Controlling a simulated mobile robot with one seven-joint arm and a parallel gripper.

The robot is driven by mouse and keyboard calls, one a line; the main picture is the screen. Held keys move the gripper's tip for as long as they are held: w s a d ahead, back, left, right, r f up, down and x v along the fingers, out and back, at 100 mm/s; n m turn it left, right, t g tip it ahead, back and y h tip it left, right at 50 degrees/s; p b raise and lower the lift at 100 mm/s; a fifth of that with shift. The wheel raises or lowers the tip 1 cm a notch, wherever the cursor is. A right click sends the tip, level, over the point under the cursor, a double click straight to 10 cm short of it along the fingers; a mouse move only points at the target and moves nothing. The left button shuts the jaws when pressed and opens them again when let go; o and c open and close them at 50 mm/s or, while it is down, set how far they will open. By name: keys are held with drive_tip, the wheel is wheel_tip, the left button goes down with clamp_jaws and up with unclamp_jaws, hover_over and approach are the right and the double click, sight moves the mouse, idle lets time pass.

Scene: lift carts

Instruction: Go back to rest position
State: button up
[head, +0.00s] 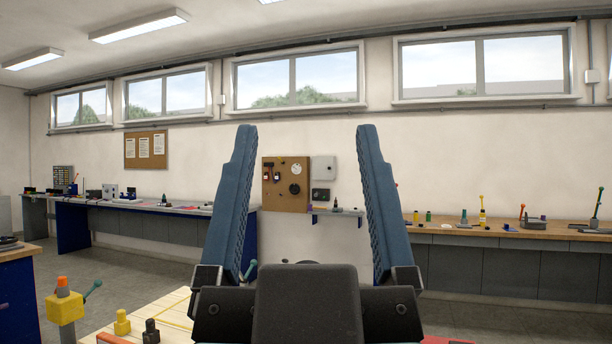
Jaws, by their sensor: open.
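Nothing is between the fingers; the far wall shows through the gap. The dark body of the gripper hides what lies straight below and behind it.
Below at the left is a light wooden top (170,318) with a yellow piece (122,322) and a black piece (151,332). A yellow post (65,310) with an orange cap stands beside it. Workbenches (520,232) line the far wall. Grey floor (110,262) lies open at left.

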wheel_tip(320, 180, up, 10)
drive_tip(key=p, duration=0.9)
drive_tip(key=shift+f, duration=0.25)
drive_tip(key=shift+a, duration=0.1)
